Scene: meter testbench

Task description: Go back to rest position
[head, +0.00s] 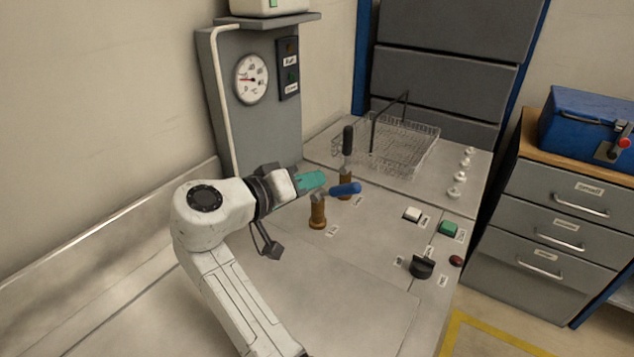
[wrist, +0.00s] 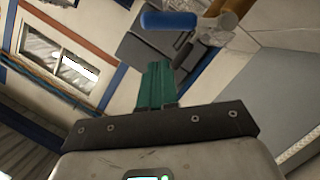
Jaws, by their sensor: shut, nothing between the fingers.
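My gripper (head: 312,180) reaches in over the metal bench (head: 330,290) on my white arm. Its teal fingers are closed together with nothing between them; they also show in the wrist view (wrist: 155,85). In the head view the fingertips are beside the brass valve (head: 317,212) with the blue lever handle (head: 346,189). The blue handle also shows in the wrist view (wrist: 168,20), beyond the fingertips. I cannot tell whether the fingers touch the valve.
A second valve with a black handle (head: 347,140) stands just behind. A wire basket (head: 420,145), a white button (head: 412,214), a green button (head: 448,229) and a black knob (head: 422,266) are on the right. A gauge panel (head: 252,78) rises behind. The bench front is clear.

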